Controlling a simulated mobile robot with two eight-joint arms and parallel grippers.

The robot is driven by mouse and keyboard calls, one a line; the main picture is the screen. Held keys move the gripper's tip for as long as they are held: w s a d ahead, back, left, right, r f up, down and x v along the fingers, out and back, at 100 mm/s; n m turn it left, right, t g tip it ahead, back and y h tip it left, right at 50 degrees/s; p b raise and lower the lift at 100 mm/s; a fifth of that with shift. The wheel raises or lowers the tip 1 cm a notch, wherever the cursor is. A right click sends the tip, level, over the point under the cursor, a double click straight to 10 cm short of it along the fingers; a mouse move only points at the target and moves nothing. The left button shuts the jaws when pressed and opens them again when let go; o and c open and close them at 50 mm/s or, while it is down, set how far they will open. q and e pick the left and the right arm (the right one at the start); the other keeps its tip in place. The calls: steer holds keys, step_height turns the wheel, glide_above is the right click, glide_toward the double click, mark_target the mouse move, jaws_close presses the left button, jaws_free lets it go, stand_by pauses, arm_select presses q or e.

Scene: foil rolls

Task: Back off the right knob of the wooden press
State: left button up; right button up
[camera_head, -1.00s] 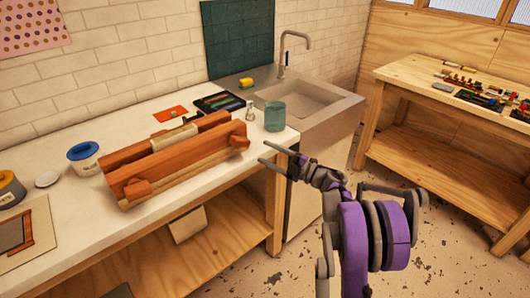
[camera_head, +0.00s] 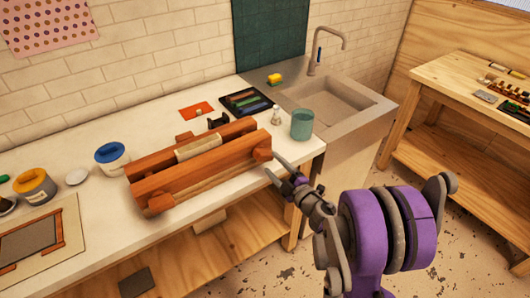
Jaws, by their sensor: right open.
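The wooden press (camera_head: 205,173) lies on the white worktop, with two long reddish-brown beams and a pale roll or block (camera_head: 199,147) between them. Its right knob (camera_head: 263,149) sticks out at the right end of the front beam, and its left knob (camera_head: 158,204) at the left end. My right gripper (camera_head: 273,168) is open and empty just right of and below the right knob, by the worktop's front edge. Its fingertips point toward the knob, and a small gap seems to remain. My left gripper is not in view.
A green cup (camera_head: 302,124) stands right of the press, near the sink (camera_head: 330,99). A small bottle (camera_head: 275,115) and a dark tray (camera_head: 246,104) are behind the press. A blue-lidded tub (camera_head: 112,158) stands to its left. The worktop's front edge (camera_head: 235,200) is close to my gripper.

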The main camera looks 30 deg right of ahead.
mark_target(267, 159)
steer(key=w, duration=0.2)
steer(key=w+p, duration=0.1)
steer(key=w, duration=0.2)
steer(key=shift+w+a, duration=0.2)
steer(key=shift+w, duration=0.15)
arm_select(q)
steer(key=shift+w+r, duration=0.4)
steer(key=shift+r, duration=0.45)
arm_select(e)
jaws_close()
steer(key=shift+s+f+n+b, duration=0.1)
steer(key=shift+f+n+b, duration=0.1)
steer(key=shift+n+b, duration=0.75)
steer(key=shift+n, duration=0.55)
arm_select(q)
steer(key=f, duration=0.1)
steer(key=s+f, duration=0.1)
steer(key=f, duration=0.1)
arm_select(e)
steer(key=shift+r+n, duration=0.2)
steer(key=shift+n, duration=0.3)
